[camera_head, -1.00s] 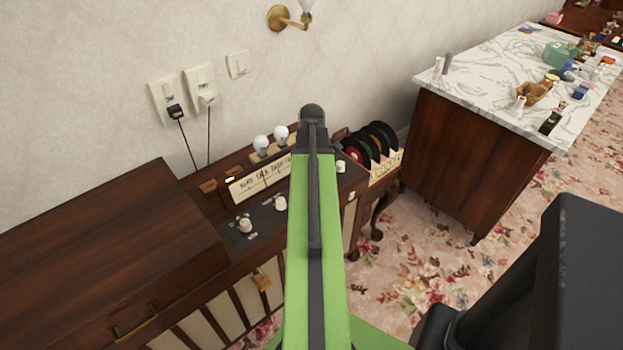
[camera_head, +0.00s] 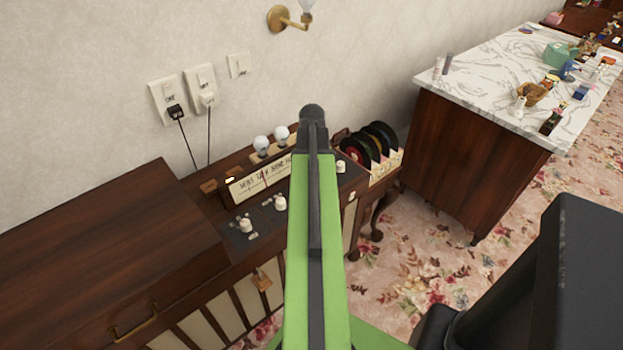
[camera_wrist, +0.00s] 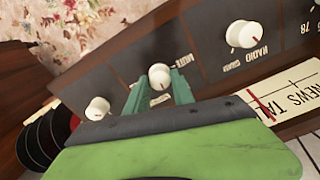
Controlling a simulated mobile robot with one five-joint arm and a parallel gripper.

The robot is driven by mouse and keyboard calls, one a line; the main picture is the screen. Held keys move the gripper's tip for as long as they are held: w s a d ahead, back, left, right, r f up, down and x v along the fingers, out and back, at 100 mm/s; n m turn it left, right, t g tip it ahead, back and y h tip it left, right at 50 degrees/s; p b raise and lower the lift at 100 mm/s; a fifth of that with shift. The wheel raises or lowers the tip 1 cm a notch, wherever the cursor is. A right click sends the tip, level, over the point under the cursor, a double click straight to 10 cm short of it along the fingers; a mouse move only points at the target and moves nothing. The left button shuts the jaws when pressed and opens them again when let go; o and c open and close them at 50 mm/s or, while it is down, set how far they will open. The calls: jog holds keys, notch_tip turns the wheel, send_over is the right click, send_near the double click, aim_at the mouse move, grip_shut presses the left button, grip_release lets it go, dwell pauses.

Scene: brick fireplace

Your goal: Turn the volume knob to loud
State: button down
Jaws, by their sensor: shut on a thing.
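The dark radio panel (camera_wrist: 125,62) carries several white knobs. In the wrist view, a white knob (camera_wrist: 159,73) with a dark mark on its top sits between the green fingers of my gripper (camera_wrist: 159,79), which is shut on it. Lettering beside it partly reads like "MUTE"; the rest of its label is hidden, so I cannot read its full scale. In the head view, my green arm covers this knob and the gripper. Other knobs show on the panel at left (camera_head: 246,225), beside the arm (camera_head: 280,202) and at right (camera_head: 341,166).
In the wrist view, a larger knob marked "RADIO GRAM" (camera_wrist: 243,34) is right of my gripper, and a small knob (camera_wrist: 97,108) is left. The tuning dial (camera_wrist: 290,88) is close by. Records (camera_head: 370,143) stand beside the panel. A marble-topped cabinet (camera_head: 490,65) is at right.

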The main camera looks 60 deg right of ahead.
jog(key=m, duration=0.4)
jog(key=shift+w+m, duration=0.1)
jog(key=shift+m, duration=0.2)
jog(key=m, duration=0.4)
jog(key=shift+m, duration=0.3)
jog(key=m, duration=0.4)
jog(key=shift+m, duration=2)
jog(key=c, duration=1.1)
grip_release()
jog(key=shift+r, duration=0.1)
